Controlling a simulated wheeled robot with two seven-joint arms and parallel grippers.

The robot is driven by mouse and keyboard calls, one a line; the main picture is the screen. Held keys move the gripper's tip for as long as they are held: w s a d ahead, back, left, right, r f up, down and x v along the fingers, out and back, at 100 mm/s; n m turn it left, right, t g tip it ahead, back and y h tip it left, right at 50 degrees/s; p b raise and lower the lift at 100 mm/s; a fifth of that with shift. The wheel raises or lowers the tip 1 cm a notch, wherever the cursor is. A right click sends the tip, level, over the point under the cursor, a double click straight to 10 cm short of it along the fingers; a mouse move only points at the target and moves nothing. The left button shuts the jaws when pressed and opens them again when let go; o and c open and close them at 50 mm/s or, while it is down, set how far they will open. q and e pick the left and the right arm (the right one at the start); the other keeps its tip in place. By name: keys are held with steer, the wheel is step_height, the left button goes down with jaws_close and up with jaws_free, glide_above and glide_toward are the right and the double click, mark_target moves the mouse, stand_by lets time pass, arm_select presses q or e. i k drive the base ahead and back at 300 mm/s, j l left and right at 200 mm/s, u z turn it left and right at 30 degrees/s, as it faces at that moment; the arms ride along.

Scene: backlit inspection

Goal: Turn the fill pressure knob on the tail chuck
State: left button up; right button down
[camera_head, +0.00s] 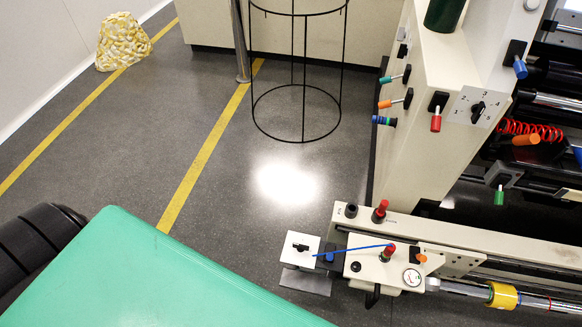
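A cream housing (360,262) at the lower right, in line with a metal shaft with a yellow collar (503,295), looks like the tail chuck. On it are a red knob (388,253), a small orange knob (421,258), a round gauge (411,277) and a blue tube. Another red knob (380,211) stands on the cream rail behind, beside a black knob (351,210); the small labels are unreadable. I cannot tell which knob is the fill pressure knob. Neither gripper shows in the head view, and nothing touches the knobs.
A green surface (150,280) fills the lower left, beside a dark ribbed rounded form (35,240). A cream machine panel (425,130) with several coloured levers rises at the right. A black wire stand (303,138) stands behind. Grey floor lies open between them.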

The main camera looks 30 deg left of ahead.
mark_target(301, 249)
steer(key=u, duration=0.7)
